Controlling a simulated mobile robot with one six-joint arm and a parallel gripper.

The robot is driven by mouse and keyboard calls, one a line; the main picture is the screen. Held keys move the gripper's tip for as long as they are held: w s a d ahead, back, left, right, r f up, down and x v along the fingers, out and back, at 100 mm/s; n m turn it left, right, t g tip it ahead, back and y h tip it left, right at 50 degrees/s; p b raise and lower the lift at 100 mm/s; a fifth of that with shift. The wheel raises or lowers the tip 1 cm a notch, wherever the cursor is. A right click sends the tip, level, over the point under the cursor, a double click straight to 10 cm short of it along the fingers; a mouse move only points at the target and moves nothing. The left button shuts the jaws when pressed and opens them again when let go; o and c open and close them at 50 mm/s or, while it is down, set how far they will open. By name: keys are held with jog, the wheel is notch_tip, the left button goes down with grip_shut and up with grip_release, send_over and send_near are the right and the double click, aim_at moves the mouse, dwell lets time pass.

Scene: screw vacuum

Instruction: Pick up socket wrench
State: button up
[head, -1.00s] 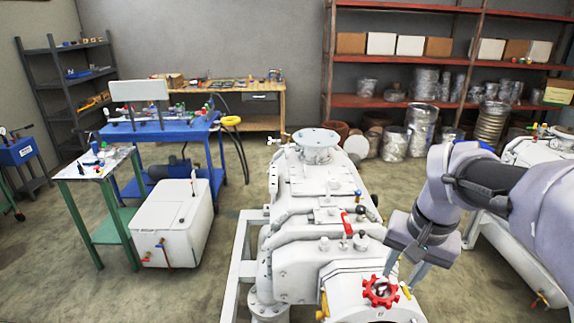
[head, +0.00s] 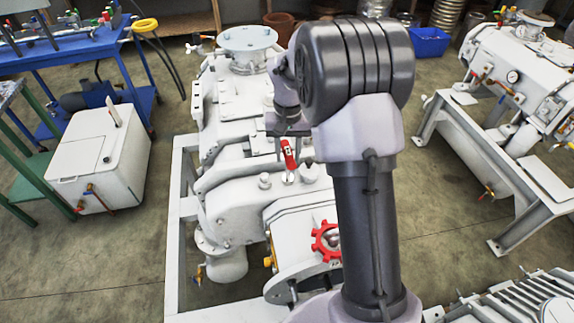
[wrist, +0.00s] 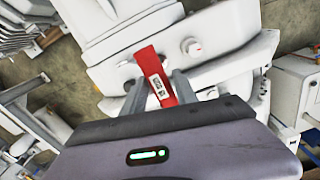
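A red handle with a pale label (head: 289,155) stands on top of the white machine in the head view. It may be the socket wrench, but I cannot tell for sure. In the wrist view the red handle (wrist: 156,76) lies between the fingertips of my gripper (wrist: 158,84). The fingers are apart, one on each side of the handle, and narrow gaps show beside it. In the head view my gripper (head: 289,140) is just above and around the handle, partly hidden by my arm.
The white machine (head: 232,145) fills the middle, with a red handwheel (head: 326,241) near its front. A white box (head: 100,160) stands at the left by a blue table (head: 75,52). Another white machine (head: 520,75) stands at the right. Bare floor lies between.

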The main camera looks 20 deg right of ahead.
aim_at(288, 178)
jog(key=f+b, duration=0.1)
jog(key=f, duration=0.1)
jog(key=f+b, duration=0.1)
jog(key=f, duration=0.1)
jog(key=f+b, duration=0.1)
jog(key=shift+s+a+f, duration=0.15)
jog(key=shift+s+f, duration=0.15)
jog(key=shift+f, duration=0.1)
jog(key=shift+r, duration=0.2)
jog(key=shift+c, duration=0.6)
grip_shut()
